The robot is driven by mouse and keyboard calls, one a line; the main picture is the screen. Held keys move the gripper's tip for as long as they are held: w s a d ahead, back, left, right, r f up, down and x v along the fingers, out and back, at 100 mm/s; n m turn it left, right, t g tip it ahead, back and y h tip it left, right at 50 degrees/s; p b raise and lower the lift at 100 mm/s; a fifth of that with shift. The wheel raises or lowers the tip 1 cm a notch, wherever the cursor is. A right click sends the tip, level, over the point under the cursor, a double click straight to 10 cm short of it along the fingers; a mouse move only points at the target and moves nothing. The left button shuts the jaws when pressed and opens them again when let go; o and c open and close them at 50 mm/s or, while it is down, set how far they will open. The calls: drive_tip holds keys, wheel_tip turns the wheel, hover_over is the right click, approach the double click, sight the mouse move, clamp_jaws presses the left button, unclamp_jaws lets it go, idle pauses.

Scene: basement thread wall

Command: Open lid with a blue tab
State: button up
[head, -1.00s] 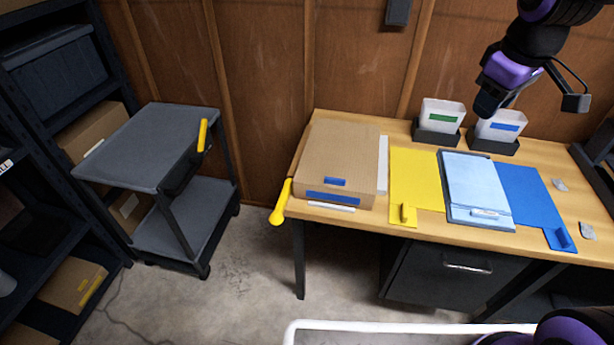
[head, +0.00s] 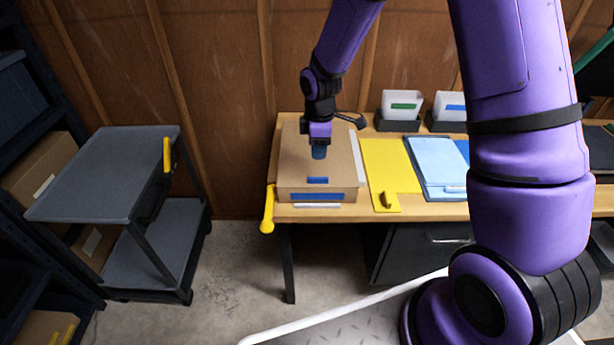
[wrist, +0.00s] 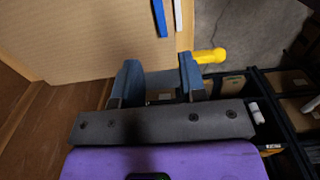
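A brown cardboard box (head: 290,160) with a flat lid sits at the left end of the workbench. In the head view, a small blue tab (head: 317,180) is on the lid's front edge, above a wider blue strip (head: 317,196) on the front face. My gripper (head: 319,153) hangs over the box top, behind the tab. In the wrist view, my gripper (wrist: 158,72) has its two blue-grey fingers apart with nothing between them. The box (wrist: 85,35) fills the upper left there, with a blue strip (wrist: 159,18); I cannot tell which blue piece it is. The lid looks shut.
A yellow handle (head: 267,209) sticks out at the bench's left corner. Yellow (head: 390,175) and light-blue (head: 435,165) boards lie right of the box, with white bins (head: 402,104) behind. A grey cart (head: 110,170) stands left, with open floor between it and the bench.

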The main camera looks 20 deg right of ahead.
sight(318, 178)
wheel_tip(318, 178, down, 11)
drive_tip(key=shift+r, duration=0.2)
idle(0.3)
clamp_jaws()
